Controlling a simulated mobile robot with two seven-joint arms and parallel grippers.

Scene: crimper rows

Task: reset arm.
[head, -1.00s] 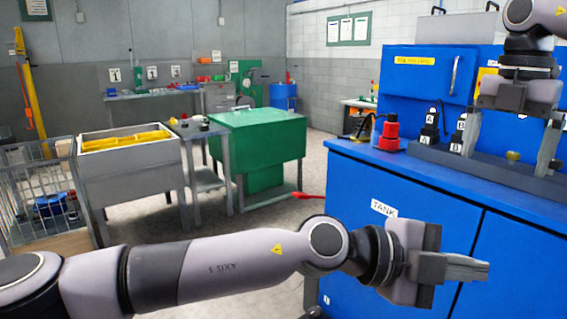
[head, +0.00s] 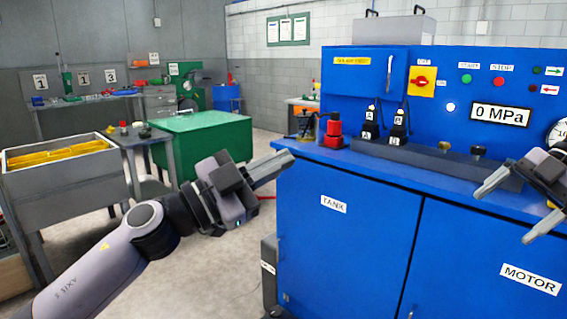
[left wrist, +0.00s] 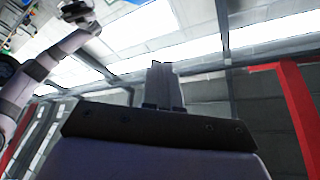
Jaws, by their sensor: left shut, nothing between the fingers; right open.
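My left gripper (head: 268,166) is shut and empty, held in the air in front of the green table and left of the blue cabinet's front edge. In the left wrist view its closed fingers (left wrist: 165,85) point up against a grey wall and bright ceiling lights. My right gripper (head: 508,212) is open and empty at the right, in front of the blue cabinet's worktop edge. Its two fingers stand apart and point left.
The blue cabinet (head: 345,240) carries a display reading 0 MPa (head: 499,113), a red and black part (head: 333,130) and two black fittings marked A and B (head: 397,125).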

